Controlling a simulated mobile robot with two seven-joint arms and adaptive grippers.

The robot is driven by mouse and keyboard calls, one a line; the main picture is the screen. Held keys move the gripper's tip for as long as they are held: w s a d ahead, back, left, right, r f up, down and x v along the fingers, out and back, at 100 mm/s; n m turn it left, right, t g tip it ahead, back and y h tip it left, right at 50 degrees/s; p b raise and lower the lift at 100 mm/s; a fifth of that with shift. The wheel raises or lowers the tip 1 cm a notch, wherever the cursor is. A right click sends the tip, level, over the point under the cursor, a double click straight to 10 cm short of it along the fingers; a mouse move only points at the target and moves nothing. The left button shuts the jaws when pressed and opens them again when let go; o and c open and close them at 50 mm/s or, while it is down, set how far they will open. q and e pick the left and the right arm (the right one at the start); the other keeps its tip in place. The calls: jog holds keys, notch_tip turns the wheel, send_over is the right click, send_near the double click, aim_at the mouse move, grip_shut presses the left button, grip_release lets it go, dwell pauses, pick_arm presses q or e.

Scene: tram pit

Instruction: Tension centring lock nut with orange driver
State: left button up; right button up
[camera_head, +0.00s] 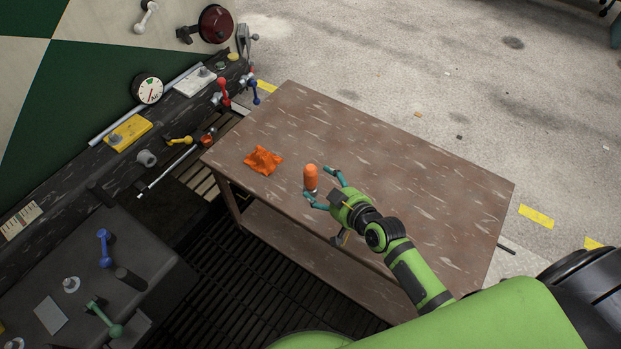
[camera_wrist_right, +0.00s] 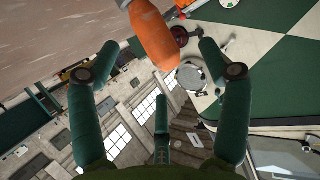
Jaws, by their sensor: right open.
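The orange driver (camera_head: 310,177) stands upright on the brown table, near its front-left edge. My right gripper (camera_head: 319,186) is open with its fingers pointing at the driver from the right. In the right wrist view the driver's orange handle (camera_wrist_right: 155,34) shows ahead of and between the spread fingers (camera_wrist_right: 158,50), with a gap on both sides. I cannot tell which fitting in view is the centring lock nut. My left gripper is not in view.
The table's right side is bare. Left of it, a dark rail (camera_head: 75,165) carries levers and a gauge (camera_head: 147,89). A dark grating (camera_head: 235,255) lies below.

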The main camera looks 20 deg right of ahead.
aim_at(313, 173)
jog(key=shift+w+f+t, duration=0.15)
jog(key=shift+w+t, duration=0.15)
jog(key=shift+w, duration=0.45)
jog(key=x, duration=0.6)
jog(key=shift+w+d+b, duration=0.1)
jog(key=shift+d+b, duration=0.2)
jog(key=shift+b, duration=0.05)
jog(key=c, duration=1.4)
